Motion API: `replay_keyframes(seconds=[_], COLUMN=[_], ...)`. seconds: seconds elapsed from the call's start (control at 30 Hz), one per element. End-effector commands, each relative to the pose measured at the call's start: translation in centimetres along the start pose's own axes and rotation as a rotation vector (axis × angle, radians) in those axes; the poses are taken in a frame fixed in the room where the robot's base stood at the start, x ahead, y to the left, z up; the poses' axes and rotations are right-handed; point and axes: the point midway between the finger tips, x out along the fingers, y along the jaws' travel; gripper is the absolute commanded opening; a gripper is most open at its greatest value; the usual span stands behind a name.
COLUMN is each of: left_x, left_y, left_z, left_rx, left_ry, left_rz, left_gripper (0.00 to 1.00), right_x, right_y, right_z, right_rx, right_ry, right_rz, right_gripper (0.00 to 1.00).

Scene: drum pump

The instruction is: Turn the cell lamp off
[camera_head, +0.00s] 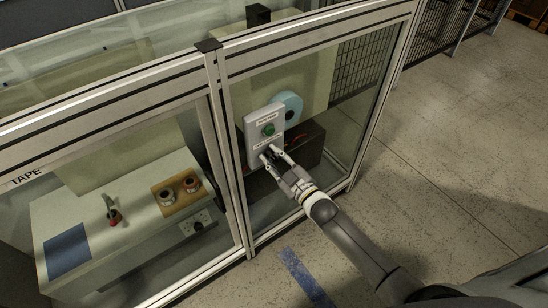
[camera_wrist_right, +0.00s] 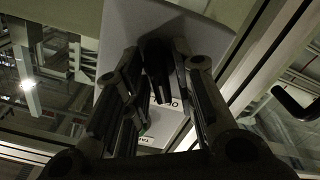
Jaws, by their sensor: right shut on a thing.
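A light grey control box (camera_head: 252,143) is mounted on the framed glass panel right of the post. It has a green round button (camera_head: 268,129) with labels above and below, too small to read surely. My right gripper (camera_head: 271,153) reaches the lower part of the box with its fingers against its front. In the right wrist view the right gripper (camera_wrist_right: 160,75) is shut on a dark knob (camera_wrist_right: 155,58) on the box face. The knob's turned position is hidden by the fingers. The left gripper is not in view. I cannot pick out the cell lamp itself.
Behind the glass at left, a bench (camera_head: 130,225) holds tape rolls on a wooden board (camera_head: 167,198), a red-based tool (camera_head: 113,219) and a blue mat (camera_head: 67,252). A blue roll (camera_head: 291,104) is behind the box. The floor (camera_head: 450,140) at right is clear.

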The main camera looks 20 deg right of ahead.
Motion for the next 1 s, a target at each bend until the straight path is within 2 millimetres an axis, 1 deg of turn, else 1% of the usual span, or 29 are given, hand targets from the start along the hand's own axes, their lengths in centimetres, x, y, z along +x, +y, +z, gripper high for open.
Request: replay_keyframes(seconds=[0.13, 0.17, 0.2, 0.23, 0.53, 0.67, 0.77, 1.0], left_x=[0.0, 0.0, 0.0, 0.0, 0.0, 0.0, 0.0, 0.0], left_y=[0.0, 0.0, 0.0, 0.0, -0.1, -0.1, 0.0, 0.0], left_z=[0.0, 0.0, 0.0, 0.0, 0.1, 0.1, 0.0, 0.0], left_rx=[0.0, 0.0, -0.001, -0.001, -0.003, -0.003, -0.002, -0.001], left_ry=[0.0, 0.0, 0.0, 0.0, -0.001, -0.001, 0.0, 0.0], left_rz=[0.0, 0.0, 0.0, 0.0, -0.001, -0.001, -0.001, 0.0], left_gripper=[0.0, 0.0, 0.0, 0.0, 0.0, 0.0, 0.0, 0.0], right_x=[0.0, 0.0, 0.0, 0.0, -0.1, -0.8, -2.0, -6.4], right_y=[-0.1, -0.1, -0.1, -0.1, 0.0, 0.0, 0.0, -0.1], right_z=[0.0, 0.0, 0.0, 0.0, 0.0, 0.1, 0.1, 0.1], right_rx=[-0.001, 0.0, 0.0, 0.0, 0.001, 0.0, 0.0, 0.0], right_ry=[0.0, 0.0, 0.0, 0.0, 0.0, -0.001, -0.002, -0.003], right_rz=[-0.001, -0.001, -0.001, -0.001, -0.001, -0.001, -0.001, -0.002], right_gripper=[0.01, 0.26, 0.32, 0.34, 0.34, 0.34, 0.34, 0.34])
